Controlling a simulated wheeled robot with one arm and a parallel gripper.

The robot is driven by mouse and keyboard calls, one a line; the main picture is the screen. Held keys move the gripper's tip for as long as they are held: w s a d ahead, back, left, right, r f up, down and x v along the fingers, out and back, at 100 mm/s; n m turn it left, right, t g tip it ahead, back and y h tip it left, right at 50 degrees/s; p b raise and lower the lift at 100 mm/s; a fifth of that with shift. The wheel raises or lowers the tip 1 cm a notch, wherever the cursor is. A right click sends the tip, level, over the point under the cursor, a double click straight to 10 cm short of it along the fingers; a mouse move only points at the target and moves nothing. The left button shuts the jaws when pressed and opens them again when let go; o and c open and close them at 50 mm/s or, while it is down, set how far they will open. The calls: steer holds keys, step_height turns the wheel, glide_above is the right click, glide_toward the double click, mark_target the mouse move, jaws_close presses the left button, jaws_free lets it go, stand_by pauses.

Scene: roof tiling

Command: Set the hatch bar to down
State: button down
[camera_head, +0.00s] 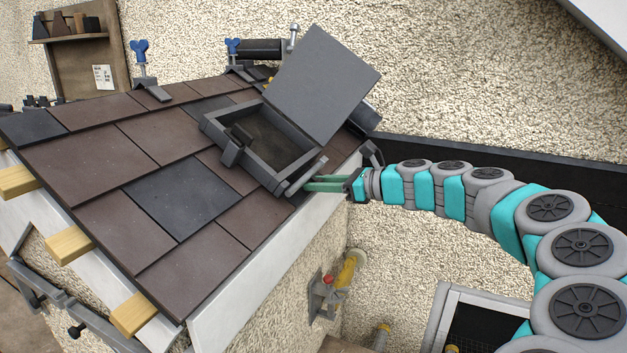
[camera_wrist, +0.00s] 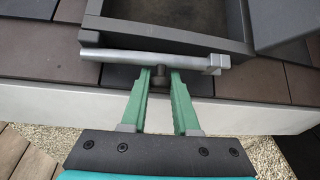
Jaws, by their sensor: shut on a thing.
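The roof hatch has a grey frame (camera_head: 223,140) around a dark opening, and its flat grey lid (camera_head: 320,85) stands raised and tilted back. The hatch bar (camera_head: 303,179) is a grey rod along the near right side of the frame. In the wrist view the bar (camera_wrist: 115,56) runs nearly level across the picture, with a block at its right end. My gripper (camera_head: 313,184) reaches it from the right. In the wrist view its green fingers (camera_wrist: 160,76) are closed around a short dark stub at the middle of the bar; the tips partly hide the stub.
Brown and dark tiles (camera_head: 180,195) cover the sloping roof. Blue-topped clamps (camera_head: 140,60) stand along its upper edge. A white board (camera_head: 240,270) edges the roof on my side. A wall shelf (camera_head: 75,37) is at upper left. Pipe fittings (camera_head: 345,272) sit below the eave.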

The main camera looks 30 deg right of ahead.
steer(key=c, duration=0.7)
jaws_free()
steer(key=shift+b+v, duration=0.35)
steer(key=shift+v, duration=3.55)
